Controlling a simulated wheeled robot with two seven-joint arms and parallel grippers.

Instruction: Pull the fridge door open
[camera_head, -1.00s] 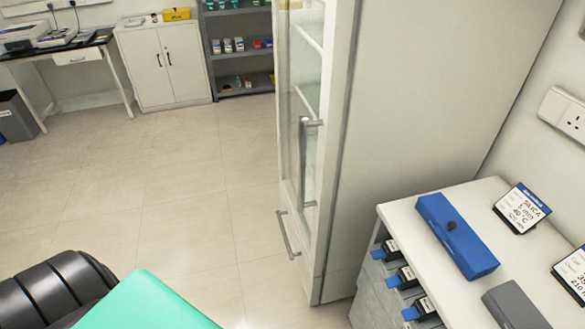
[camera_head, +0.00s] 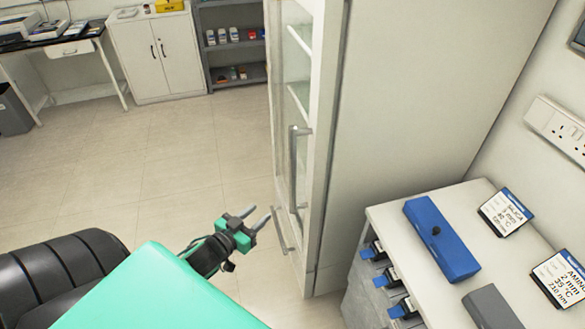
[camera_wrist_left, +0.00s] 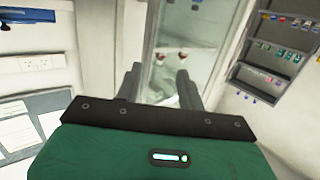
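The fridge (camera_head: 420,130) is a tall pale cabinet with a glass door (camera_head: 290,90) on its left-facing side. The door looks closed. A long vertical handle (camera_head: 295,165) is on the glass door, and a lower bar handle (camera_head: 283,230) sits near the floor. My left gripper (camera_head: 259,217) is open and empty, just left of the lower handle, apart from it as far as I can tell. In the left wrist view its two dark fingers (camera_wrist_left: 157,88) are spread, with the glass front (camera_wrist_left: 180,50) beyond them. My right gripper is not in view.
A white cabinet (camera_head: 158,60) and grey shelves (camera_head: 235,50) are at the back. The floor (camera_head: 150,180) left of the fridge is clear.

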